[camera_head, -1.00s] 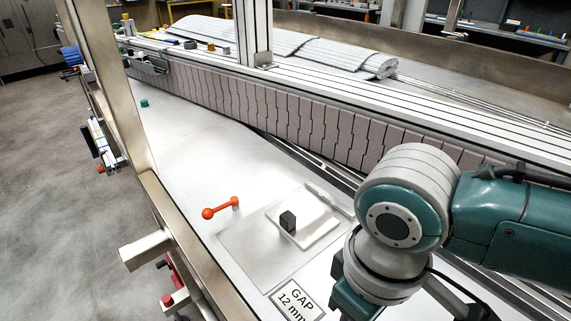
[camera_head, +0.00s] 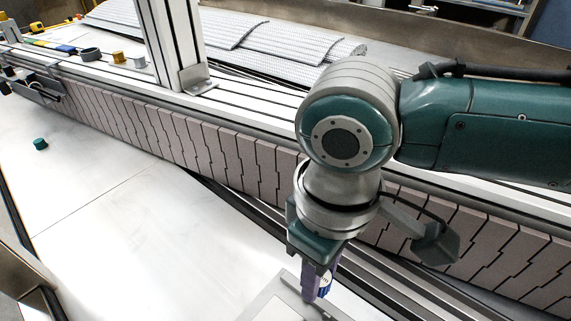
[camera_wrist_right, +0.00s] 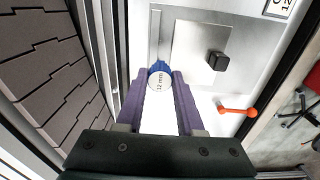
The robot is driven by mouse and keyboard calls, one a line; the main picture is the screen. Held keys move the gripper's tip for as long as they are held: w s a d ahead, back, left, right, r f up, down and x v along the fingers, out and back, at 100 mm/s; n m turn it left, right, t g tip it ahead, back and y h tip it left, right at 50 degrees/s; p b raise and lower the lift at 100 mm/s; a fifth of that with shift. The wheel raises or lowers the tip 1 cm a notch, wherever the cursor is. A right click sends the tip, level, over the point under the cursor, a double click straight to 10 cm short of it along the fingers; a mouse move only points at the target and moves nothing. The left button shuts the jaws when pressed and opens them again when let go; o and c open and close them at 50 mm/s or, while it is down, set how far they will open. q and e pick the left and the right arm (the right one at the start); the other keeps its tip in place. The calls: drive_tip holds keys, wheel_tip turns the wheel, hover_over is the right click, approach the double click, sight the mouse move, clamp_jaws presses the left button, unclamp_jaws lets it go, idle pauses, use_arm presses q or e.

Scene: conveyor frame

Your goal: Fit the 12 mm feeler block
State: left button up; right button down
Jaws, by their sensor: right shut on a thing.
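The 12 mm feeler block (camera_wrist_right: 159,77) shows in the right wrist view as a blue piece with a white face marked "12 mm". My right gripper (camera_wrist_right: 161,84) has its purple fingers on either side of it. In the head view my right gripper (camera_head: 318,284) points down, with a bit of the blue block (camera_head: 326,283) showing at its fingers, over the edge of a pale plate (camera_head: 262,306). The wrist view shows this plate (camera_wrist_right: 190,82) with a black knob (camera_wrist_right: 217,61) standing on it, apart from the block. My left gripper is not in view.
An orange handle (camera_wrist_right: 238,111) lies beside the plate, and part of a gap sign (camera_wrist_right: 280,6) shows. The slatted conveyor side (camera_head: 220,155) runs close behind my right gripper. A small green cap (camera_head: 40,144) sits on the otherwise clear metal surface at left.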

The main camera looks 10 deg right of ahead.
drive_tip(key=shift+w, duration=0.15)
drive_tip(key=shift+s, duration=0.35)
drive_tip(key=shift+r+p, duration=0.1)
drive_tip(key=shift+p, duration=0.3)
drive_tip(key=shift+f+b, duration=1.6)
drive_tip(key=shift+f, duration=0.85)
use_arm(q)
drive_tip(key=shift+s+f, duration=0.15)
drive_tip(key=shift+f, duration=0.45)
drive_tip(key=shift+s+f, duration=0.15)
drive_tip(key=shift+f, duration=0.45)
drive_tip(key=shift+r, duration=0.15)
use_arm(e)
drive_tip(key=shift+r, duration=0.15)
use_arm(q)
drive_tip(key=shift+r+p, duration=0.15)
drive_tip(key=shift+p, duration=0.2)
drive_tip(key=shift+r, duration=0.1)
